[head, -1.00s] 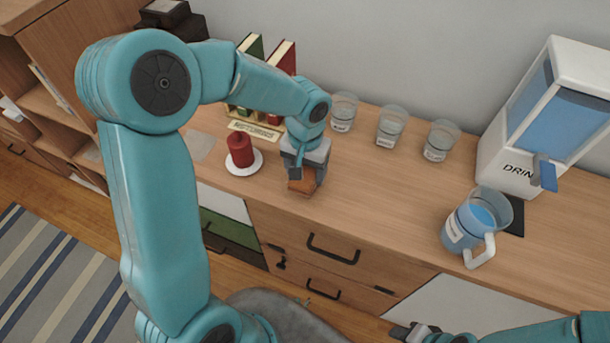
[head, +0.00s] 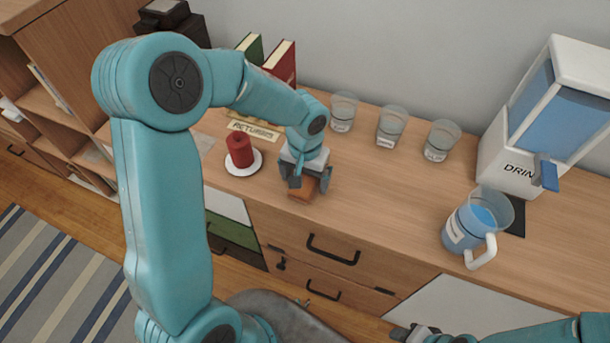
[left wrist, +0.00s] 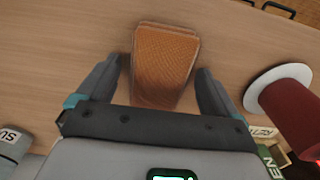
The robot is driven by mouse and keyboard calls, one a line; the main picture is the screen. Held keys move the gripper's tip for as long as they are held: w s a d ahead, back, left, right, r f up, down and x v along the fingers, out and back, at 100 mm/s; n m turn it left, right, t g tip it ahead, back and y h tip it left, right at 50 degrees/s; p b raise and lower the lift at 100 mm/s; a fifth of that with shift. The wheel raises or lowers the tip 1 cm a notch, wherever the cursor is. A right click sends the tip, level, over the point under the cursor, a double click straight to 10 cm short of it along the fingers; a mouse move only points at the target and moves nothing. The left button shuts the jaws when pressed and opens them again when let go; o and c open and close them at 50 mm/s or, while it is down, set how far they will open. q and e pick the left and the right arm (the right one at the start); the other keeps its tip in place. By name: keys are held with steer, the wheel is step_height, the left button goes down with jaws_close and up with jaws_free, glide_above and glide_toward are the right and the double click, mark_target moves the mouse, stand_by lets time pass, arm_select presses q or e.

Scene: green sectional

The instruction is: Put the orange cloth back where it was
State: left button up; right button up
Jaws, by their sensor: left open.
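The orange cloth (head: 303,190) lies folded on the wooden counter, near its front edge and to the right of a red candle. It also shows in the left wrist view (left wrist: 165,65), flat on the wood between the fingers. My left gripper (head: 308,187) is open around the cloth, with one finger on either side; it also shows in the left wrist view (left wrist: 160,88). A gap shows between each finger and the cloth. My right gripper (head: 410,332) is low at the bottom of the head view, in front of the counter, and its jaws are too unclear to read.
The red candle (head: 239,150) stands on a white saucer (head: 250,168) close left of my left gripper. Books (head: 281,62) and a sign (head: 253,130) stand behind. Several labelled glasses (head: 391,126), a blue pitcher (head: 462,230) and a drink dispenser (head: 560,110) stand to the right.

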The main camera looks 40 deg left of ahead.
mark_target(305, 179)
arm_select(q)
step_height(305, 179, up, 12)
steer(key=shift+r, duration=0.15)
steer(key=shift+s, duration=0.1)
stand_by(0.6)
